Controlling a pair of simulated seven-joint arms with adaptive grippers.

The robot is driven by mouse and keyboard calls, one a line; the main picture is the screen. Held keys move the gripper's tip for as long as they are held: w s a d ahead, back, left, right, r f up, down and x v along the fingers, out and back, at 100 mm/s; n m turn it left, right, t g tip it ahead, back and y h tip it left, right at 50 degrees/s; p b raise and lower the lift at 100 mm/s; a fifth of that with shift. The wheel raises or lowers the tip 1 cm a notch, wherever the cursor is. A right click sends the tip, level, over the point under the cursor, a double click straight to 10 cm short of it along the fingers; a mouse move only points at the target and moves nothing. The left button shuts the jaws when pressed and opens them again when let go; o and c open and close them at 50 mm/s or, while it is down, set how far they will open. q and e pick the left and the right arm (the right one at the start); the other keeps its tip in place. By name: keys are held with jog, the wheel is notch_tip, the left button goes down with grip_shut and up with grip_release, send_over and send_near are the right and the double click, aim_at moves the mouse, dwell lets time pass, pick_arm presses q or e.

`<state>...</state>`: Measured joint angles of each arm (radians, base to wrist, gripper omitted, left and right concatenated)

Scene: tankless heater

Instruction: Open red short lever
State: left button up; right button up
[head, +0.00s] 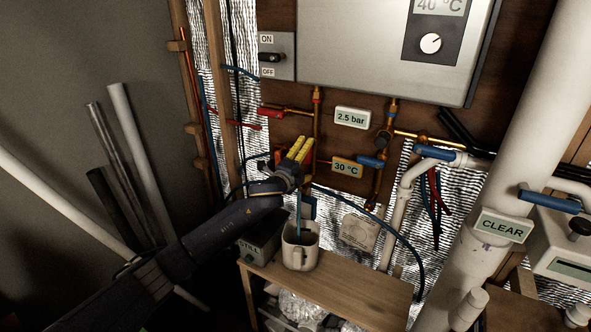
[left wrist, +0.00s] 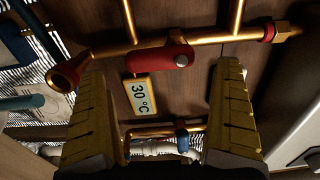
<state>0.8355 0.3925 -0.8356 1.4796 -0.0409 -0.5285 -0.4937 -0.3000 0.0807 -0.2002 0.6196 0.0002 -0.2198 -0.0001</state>
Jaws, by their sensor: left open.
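A short red lever (left wrist: 162,58) with a pale bolt at one end sits on a copper pipe in the left wrist view. It lies ahead of and between the two yellow fingers. In the head view, red parts (head: 279,158) show beside my left gripper (head: 299,149), which hides much of that spot. My right gripper is not in view.
A 30 °C tag (head: 346,167) hangs right of the gripper. Another red lever (head: 285,110) is above, and a blue lever (head: 372,161) is to the right. A mug (head: 300,250) stands on a wooden shelf (head: 350,292) below. A grey heater box (head: 370,50) is above.

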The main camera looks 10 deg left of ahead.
pick_arm(q)
jog(key=v, duration=0.8)
jog(key=shift+s+a, duration=0.1)
jog(key=shift+s, duration=0.05)
